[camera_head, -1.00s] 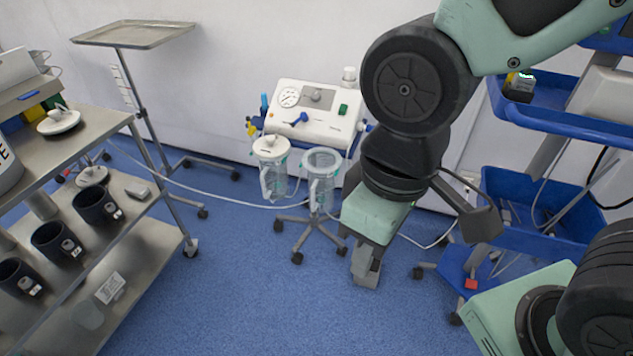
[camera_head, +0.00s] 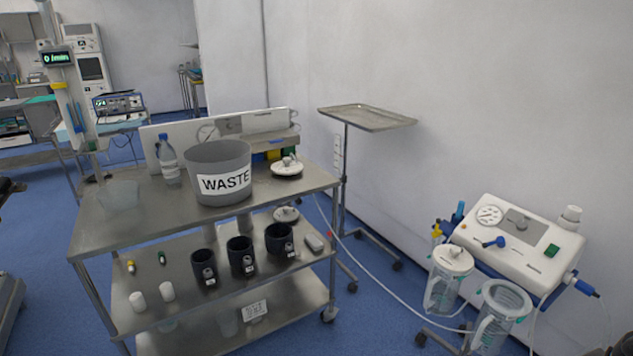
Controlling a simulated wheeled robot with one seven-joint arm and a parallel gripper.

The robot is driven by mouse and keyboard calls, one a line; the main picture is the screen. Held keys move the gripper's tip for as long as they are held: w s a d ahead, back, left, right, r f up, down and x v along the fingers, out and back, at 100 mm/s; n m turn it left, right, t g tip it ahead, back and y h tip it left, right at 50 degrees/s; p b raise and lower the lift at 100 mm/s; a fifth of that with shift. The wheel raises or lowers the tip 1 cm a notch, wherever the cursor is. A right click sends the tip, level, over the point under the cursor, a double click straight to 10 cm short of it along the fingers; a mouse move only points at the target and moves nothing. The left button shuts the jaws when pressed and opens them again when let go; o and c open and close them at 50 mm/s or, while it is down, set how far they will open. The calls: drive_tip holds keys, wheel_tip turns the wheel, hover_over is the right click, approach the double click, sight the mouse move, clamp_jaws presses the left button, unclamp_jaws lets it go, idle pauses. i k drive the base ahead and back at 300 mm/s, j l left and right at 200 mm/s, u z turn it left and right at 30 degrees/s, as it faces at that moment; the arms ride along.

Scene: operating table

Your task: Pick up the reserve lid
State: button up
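A round white lid (camera_head: 287,169) with a raised fitting lies on the top shelf of the steel cart, right of the waste bucket. A second white lid (camera_head: 286,214) lies on the shelf below, partly hidden by the top shelf. I cannot tell which of these is the reserve lid. At the right, one clear suction jar (camera_head: 441,294) wears a white lid (camera_head: 453,258). The jar beside it (camera_head: 497,320) has an open top. My gripper is not in view.
The steel cart (camera_head: 95,238) also bears a grey waste bucket (camera_head: 218,172), a bottle (camera_head: 168,160) and dark mugs (camera_head: 241,257). A tray stand (camera_head: 367,118) stands behind its right side. A tube crosses the blue floor between cart and suction unit (camera_head: 520,245).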

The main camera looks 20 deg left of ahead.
sight(286, 167)
drive_tip(key=i+j+u, duration=0.15)
drive_tip(key=i+j, duration=0.2)
drive_tip(key=i, duration=0.15)
drive_tip(key=i+j+u, duration=0.2)
drive_tip(key=i, duration=0.3)
drive_tip(key=i+j+u, duration=0.15)
drive_tip(key=i+j, duration=0.2)
drive_tip(key=i, duration=0.2)
drive_tip(key=i+j+u, duration=0.15)
drive_tip(key=i, duration=0.4)
